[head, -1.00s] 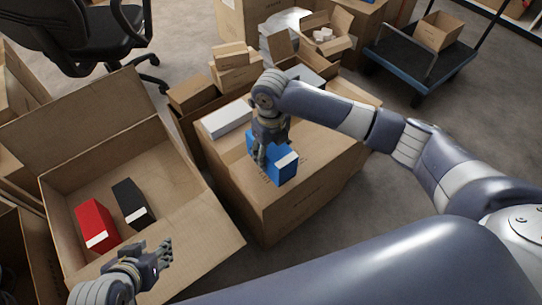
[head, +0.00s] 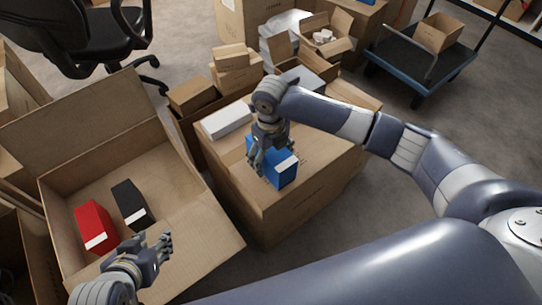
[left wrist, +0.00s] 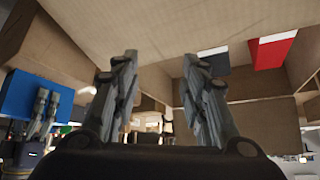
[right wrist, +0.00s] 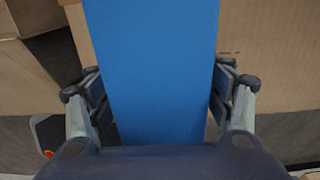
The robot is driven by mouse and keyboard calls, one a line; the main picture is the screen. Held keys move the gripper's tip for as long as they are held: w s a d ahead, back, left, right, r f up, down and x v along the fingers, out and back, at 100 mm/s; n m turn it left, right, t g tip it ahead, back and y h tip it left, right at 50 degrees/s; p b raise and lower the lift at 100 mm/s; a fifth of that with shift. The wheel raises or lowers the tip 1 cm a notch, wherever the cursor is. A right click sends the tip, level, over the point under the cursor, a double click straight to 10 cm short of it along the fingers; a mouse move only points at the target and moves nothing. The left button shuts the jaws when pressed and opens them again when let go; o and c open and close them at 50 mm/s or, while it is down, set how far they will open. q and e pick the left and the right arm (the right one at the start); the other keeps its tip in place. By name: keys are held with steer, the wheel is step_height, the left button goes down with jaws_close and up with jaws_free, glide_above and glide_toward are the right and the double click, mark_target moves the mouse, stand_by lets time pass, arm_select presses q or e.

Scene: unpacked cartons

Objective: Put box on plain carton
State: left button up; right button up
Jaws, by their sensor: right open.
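A blue box (head: 284,170) with a white end label rests on top of the closed plain carton (head: 262,208), near its front left edge. A white box (head: 226,119) lies on the same carton behind it. My right gripper (head: 270,168) is open, with its fingers on either side of the blue box; in the right wrist view the blue box (right wrist: 152,70) fills the space between the fingers. My left gripper (head: 165,246) is open and empty over the front flap of the open carton. That carton holds a red box (head: 96,226) and a black box (head: 130,203).
The open carton (head: 185,165) stands left of the plain carton, its flaps spread. Several small cartons (head: 235,68) are stacked behind. A blue-edged trolley (head: 410,68) stands at the back right and an office chair (head: 85,40) at the back left. Floor is clear at right.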

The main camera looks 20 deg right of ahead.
steer(key=shift+r, duration=0.35)
step_height(320, 180, up, 4)
steer(key=shift+r+p, duration=0.15)
steer(key=shift+p, duration=0.7)
step_height(320, 180, up, 6)
steer(key=shift+r+p, duration=0.1)
steer(key=shift+p, duration=0.8)
arm_select(q)
steer(key=s+a+f+g+y, duration=0.1)
steer(key=s+a+g, duration=0.1)
steer(key=s+g, duration=0.2)
steer(key=shift+s+a, duration=0.15)
steer(key=shift+s, duration=1.6)
arm_select(e)
steer(key=shift+r, duration=0.55)
arm_select(q)
steer(key=shift+s+f, duration=0.1)
steer(key=shift+f, duration=0.05)
arm_select(e)
steer(key=shift+f, duration=0.1)
